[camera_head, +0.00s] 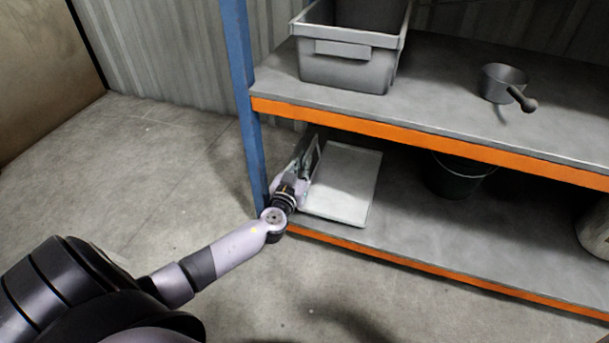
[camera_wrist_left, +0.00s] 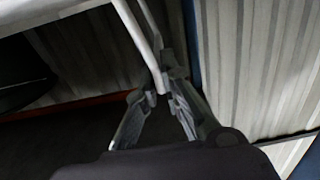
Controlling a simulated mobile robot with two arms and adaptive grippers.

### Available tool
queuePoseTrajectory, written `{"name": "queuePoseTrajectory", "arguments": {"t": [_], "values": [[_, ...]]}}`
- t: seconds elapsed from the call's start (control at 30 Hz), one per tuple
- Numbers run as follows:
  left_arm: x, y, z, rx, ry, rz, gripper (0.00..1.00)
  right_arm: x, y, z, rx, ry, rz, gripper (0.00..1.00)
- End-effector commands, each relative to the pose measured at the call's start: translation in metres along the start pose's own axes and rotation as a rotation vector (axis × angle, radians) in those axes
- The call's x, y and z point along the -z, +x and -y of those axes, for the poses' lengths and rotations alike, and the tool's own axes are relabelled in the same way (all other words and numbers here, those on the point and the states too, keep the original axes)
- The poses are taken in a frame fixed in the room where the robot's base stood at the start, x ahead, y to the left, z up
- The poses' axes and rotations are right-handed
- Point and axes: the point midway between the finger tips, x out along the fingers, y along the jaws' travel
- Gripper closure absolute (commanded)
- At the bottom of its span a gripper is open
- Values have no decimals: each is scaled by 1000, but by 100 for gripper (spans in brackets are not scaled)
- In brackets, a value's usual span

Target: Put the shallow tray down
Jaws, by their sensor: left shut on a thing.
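The shallow tray (camera_head: 345,188) is pale, flat and rectangular, at the left end of the lower shelf in the head view. It looks roughly level; I cannot tell whether its underside touches the shelf. My left gripper (camera_head: 310,163) reaches in beside the blue post and is shut on the tray's left edge. In the left wrist view, the tray's pale rim (camera_wrist_left: 139,40) runs down to between the two fingers of my left gripper (camera_wrist_left: 160,100). The fingertips are partly hidden in the head view. My right gripper is not in view.
The lower shelf (camera_head: 420,235) has an orange front edge and bare room right of the tray. A dark bucket (camera_head: 455,176) stands farther right. The upper shelf (camera_head: 440,100) overhangs the tray, carrying a grey bin (camera_head: 345,65) and a saucepan (camera_head: 502,83). A blue post (camera_head: 243,90) stands close to my left arm.

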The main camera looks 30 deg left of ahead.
Motion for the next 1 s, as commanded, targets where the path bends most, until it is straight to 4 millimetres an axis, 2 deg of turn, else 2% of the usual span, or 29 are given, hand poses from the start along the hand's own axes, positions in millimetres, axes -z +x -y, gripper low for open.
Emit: {"name": "queuePoseTrajectory", "arguments": {"t": [0.03, 0.1, 0.2, 0.6, 0.63, 0.7, 0.9, 1.0], "values": [[-12, 1, 0, 1, 0, -2, 100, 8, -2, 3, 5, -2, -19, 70], [-23, 1, 0, 1, -1, -2, 100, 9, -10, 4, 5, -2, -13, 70], [-31, 1, 0, 1, -1, -3, 100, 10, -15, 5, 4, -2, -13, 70], [-34, 0, 0, 1, -3, -3, 100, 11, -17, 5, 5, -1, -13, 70], [-35, 0, 0, 0, 0, 2, 92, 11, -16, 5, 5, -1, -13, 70], [-35, 0, 0, 0, 0, 2, 87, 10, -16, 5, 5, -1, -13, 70], [-35, 0, 0, 0, 1, 2, 74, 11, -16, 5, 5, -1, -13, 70], [-35, 0, 0, 0, 1, 2, 73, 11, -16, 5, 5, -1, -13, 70]]}}
